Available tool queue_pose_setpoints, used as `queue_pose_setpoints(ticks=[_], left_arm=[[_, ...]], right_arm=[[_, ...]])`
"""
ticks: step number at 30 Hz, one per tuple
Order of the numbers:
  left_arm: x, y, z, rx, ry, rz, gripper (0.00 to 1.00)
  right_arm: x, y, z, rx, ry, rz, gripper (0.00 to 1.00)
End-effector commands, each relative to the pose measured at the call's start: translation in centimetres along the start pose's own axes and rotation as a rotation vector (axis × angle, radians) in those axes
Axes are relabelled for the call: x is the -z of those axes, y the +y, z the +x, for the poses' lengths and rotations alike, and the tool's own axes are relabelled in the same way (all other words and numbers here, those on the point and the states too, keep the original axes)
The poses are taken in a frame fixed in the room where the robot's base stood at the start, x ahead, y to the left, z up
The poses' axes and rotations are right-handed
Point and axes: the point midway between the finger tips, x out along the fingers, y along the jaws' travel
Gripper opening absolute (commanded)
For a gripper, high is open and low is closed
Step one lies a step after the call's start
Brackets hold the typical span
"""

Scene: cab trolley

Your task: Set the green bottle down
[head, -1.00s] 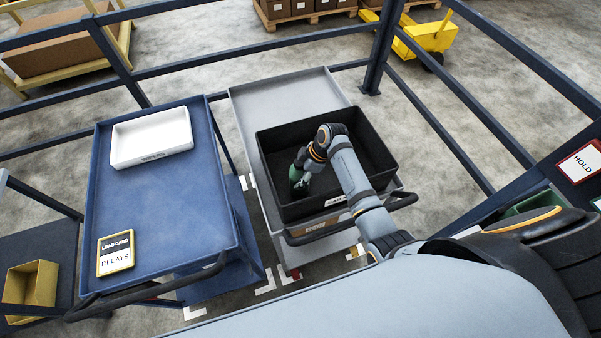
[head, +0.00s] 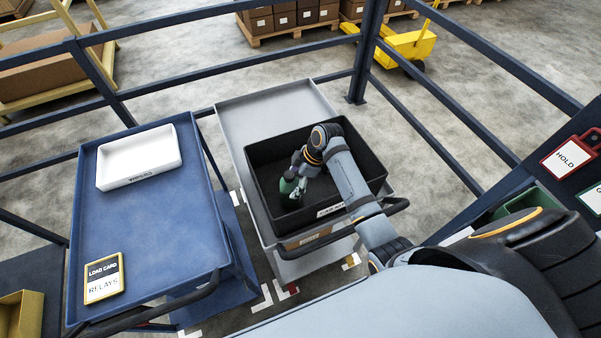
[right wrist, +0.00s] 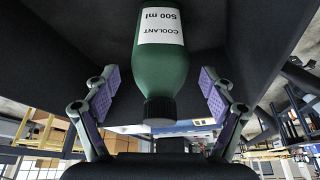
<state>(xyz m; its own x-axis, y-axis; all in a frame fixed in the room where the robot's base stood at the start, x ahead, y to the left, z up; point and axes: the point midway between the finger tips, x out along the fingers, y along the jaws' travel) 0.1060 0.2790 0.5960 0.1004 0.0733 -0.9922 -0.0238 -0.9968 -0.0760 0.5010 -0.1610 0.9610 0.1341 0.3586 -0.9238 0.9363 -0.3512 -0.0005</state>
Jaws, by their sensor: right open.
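The green bottle (head: 287,187) is inside the black bin (head: 262,199) on the grey trolley (head: 238,118), near the bin's left side. In the right wrist view the bottle (right wrist: 162,72) carries a white label reading COOLANT 500 ml and has a dark cap. My right gripper (head: 297,186) reaches down into the bin beside the bottle. In the right wrist view its two purple-padded fingers (right wrist: 160,88) are spread on either side of the bottle, with a gap at each side. The bottle's base is hidden. My left gripper is out of view.
A blue trolley (head: 150,230) stands to the left with a white tray (head: 138,158) and a load card reading RELAYS (head: 103,279). Blue rails (head: 230,88) run behind both trolleys. The rest of the bin's floor looks clear.

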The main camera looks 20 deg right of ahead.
Motion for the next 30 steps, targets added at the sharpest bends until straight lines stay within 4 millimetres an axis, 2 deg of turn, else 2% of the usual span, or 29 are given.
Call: queue_pose_setpoints(ticks=[6, 12, 30], left_arm=[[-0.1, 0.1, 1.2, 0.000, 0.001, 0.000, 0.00], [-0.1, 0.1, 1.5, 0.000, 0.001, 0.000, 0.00], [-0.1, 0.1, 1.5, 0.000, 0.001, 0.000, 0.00]], right_arm=[[-0.2, 0.1, -5.0, -0.004, -0.002, -0.002, 0.84], [0.0, 0.1, -7.7, -0.002, 0.000, 0.000, 0.84], [0.0, 0.0, -8.1, 0.001, 0.000, 0.001, 0.84]])
